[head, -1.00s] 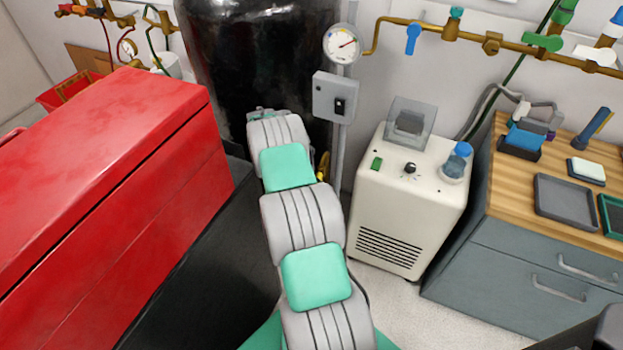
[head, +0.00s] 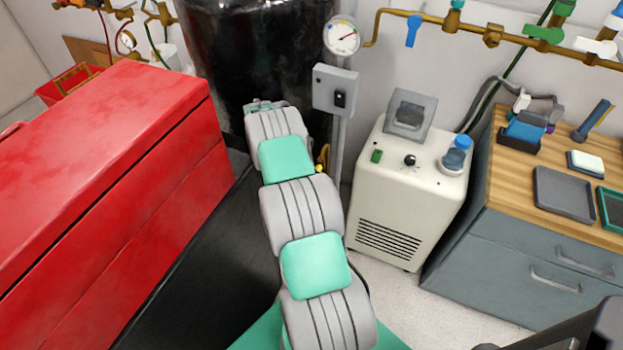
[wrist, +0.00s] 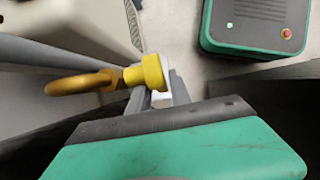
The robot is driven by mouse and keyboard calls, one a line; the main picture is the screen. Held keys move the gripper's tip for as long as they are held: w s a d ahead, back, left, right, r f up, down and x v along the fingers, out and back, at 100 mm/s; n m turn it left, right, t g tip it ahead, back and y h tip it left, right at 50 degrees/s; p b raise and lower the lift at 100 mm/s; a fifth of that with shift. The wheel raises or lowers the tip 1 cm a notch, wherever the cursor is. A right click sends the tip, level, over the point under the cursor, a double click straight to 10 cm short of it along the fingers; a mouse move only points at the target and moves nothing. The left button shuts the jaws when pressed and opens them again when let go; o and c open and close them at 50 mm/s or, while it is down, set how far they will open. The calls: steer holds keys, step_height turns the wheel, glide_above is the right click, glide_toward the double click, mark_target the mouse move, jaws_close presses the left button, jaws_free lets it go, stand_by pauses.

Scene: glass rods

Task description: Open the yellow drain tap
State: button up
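In the head view, a small yellow bit (head: 321,166) shows beside my arm, low by the black tank (head: 262,50). My gripper (wrist: 161,90) is at the tap, its two fingers apart with a gap between them. One finger lies under or behind the knob, the other just right of it. Whether they touch it, I cannot tell. My arm hides the gripper in the head view.
A red chest (head: 110,150) stands left of my arm. A cream machine (head: 395,190) and a grey cabinet (head: 500,275) with a wooden top stand to the right. A post with a gauge (head: 342,36) and a grey switch box (head: 335,90) rises beside the tank.

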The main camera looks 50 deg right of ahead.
step_height(320, 180, up, 3)
steer(key=shift+s+a+r, duration=0.1)
steer(key=shift+a+r, duration=0.05)
steer(key=s+a+r, duration=0.8)
steer(key=s+r, duration=0.1)
steer(key=s, duration=0.1)
steer(key=shift+s+a+r, duration=0.15)
steer(key=shift+s+a, duration=0.1)
steer(key=shift+s, duration=0.1)
